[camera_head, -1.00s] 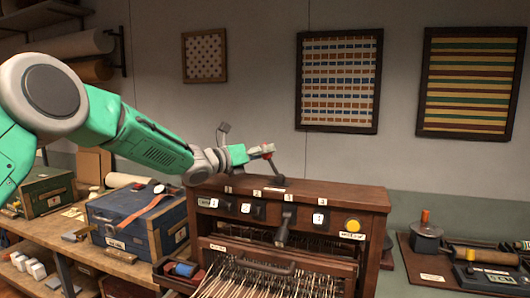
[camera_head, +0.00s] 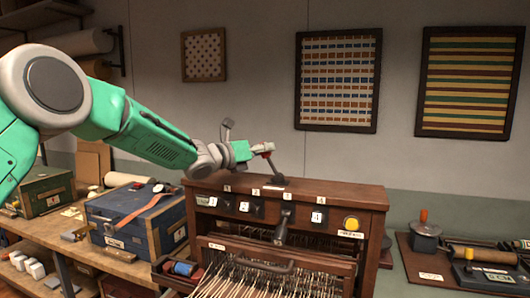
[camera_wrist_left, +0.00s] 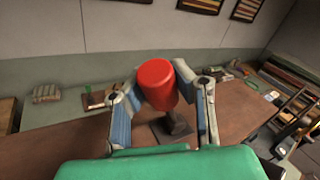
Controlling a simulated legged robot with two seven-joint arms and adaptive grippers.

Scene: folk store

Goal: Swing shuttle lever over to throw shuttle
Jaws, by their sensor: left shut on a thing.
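The shuttle lever (camera_head: 272,165) stands on top of a dark wooden loom cabinet (camera_head: 330,190), its stem leaning a little left in the head view. Its red knob (camera_wrist_left: 156,85) fills the middle of the left wrist view, with the dark base (camera_wrist_left: 172,130) below it. My left gripper (camera_head: 261,150) reaches in from the left above the cabinet top and is shut on the red knob, one finger on each side. The fingers hide most of the knob in the head view. My right gripper is out of view.
The cabinet front has numbered labels, a grey handle (camera_head: 284,224) and a yellow button (camera_head: 351,223), with many threads below. A blue chest (camera_head: 150,225) stands on the left bench. A board of tools (camera_head: 430,265) lies at right.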

